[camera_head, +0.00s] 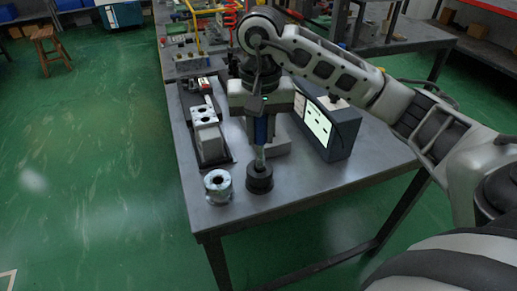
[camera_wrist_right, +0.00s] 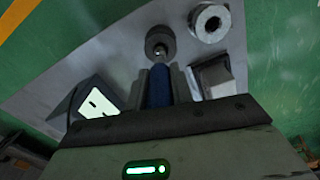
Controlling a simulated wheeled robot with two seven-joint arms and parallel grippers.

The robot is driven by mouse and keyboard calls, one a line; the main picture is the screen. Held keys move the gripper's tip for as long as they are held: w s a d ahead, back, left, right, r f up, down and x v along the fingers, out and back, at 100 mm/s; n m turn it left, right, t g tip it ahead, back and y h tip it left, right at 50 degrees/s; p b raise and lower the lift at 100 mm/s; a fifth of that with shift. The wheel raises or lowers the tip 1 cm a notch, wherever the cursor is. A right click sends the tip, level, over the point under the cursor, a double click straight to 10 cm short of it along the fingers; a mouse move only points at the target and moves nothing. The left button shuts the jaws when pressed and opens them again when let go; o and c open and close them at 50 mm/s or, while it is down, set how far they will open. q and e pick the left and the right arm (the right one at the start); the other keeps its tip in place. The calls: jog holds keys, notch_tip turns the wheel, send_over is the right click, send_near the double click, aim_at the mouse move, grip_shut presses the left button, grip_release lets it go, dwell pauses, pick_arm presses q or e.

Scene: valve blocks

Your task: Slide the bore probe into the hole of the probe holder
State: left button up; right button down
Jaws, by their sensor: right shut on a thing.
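The bore probe has a blue handle (camera_head: 262,130) and a thin pale lower part, and it points down, close to upright. My right gripper (camera_head: 262,115) is shut on its handle. In the wrist view the blue handle (camera_wrist_right: 158,88) sits between the two fingers (camera_wrist_right: 158,80). The probe holder is a dark round block (camera_head: 259,182) near the table's front edge, directly below the probe. It also shows in the wrist view (camera_wrist_right: 158,36), where the probe's tip overlaps its near side. I cannot tell whether the tip is inside the hole. My left gripper is not in view.
A silver flanged cylinder (camera_head: 217,188) with a central hole stands just left of the holder. Valve blocks (camera_head: 208,140) lie on a dark tray behind it. A dark device with a bright screen (camera_head: 318,124) stands to the right. The front right tabletop (camera_head: 340,182) is clear.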

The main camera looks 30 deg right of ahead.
aim_at(260, 168)
jog(key=shift+f, duration=2)
jog(key=shift+w, duration=0.1)
jog(key=shift+f, duration=0.15)
jog(key=c, duration=1.2)
grip_release()
